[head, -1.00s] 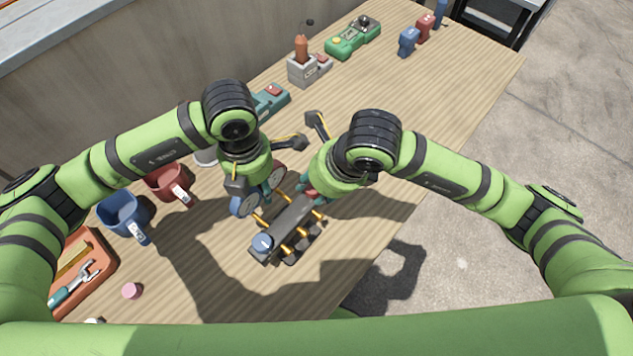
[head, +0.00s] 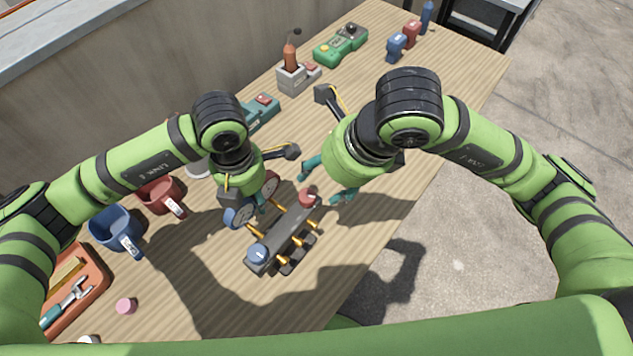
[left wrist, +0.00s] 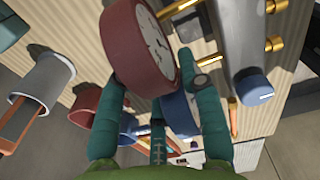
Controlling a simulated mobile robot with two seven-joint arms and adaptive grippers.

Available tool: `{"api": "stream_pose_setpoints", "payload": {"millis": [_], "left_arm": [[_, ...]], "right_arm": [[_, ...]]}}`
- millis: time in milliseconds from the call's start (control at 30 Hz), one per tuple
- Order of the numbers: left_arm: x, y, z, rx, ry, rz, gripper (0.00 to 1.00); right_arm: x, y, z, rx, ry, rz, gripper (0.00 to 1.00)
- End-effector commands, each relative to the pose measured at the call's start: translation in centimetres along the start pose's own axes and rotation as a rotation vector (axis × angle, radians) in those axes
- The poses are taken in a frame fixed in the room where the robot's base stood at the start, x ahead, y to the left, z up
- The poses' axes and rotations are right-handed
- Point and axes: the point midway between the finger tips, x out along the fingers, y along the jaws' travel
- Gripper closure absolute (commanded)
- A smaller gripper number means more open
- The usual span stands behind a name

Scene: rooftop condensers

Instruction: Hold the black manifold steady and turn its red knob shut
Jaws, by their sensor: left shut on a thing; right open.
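The black manifold (head: 283,235) lies at a slant on the wooden table, with brass fittings along both sides. Its red knob (head: 307,198) is at the far end and its blue knob (head: 257,253) at the near end. A red gauge (left wrist: 140,45) and a blue gauge (left wrist: 178,112) sit on its left side. My left gripper (head: 258,203) is shut on the manifold at the gauges; its exact contact is partly hidden. My right gripper (head: 328,180) is open and empty, just right of the red knob and apart from it. The knob's turn angle cannot be read.
A blue mug (head: 112,228) and a red mug (head: 158,195) stand to the left. An orange tool tray (head: 85,290) and pink cap (head: 126,306) are near left. Several devices line the back, including a green one (head: 340,45). The table's right edge is close to my right gripper.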

Motion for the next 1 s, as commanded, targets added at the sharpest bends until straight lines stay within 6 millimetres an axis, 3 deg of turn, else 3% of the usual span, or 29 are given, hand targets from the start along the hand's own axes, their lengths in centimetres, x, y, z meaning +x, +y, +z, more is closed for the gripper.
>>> {"api": "stream_pose_setpoints", "payload": {"millis": [233, 667, 1000], "left_arm": [[0.0, 0.2, 0.0, -0.005, 0.002, 0.006, 1.00], [0.0, 0.2, -0.1, -0.005, 0.003, 0.006, 1.00], [0.0, 0.2, -0.1, -0.004, 0.003, 0.005, 1.00]], "right_arm": [[-2.4, 0.0, 0.0, -0.001, -0.001, 0.000, 0.42], [-2.5, -0.2, 0.0, -0.027, 0.007, 0.009, 0.42], [-2.0, -2.2, 0.5, -0.394, 0.038, 0.164, 0.42]]}}
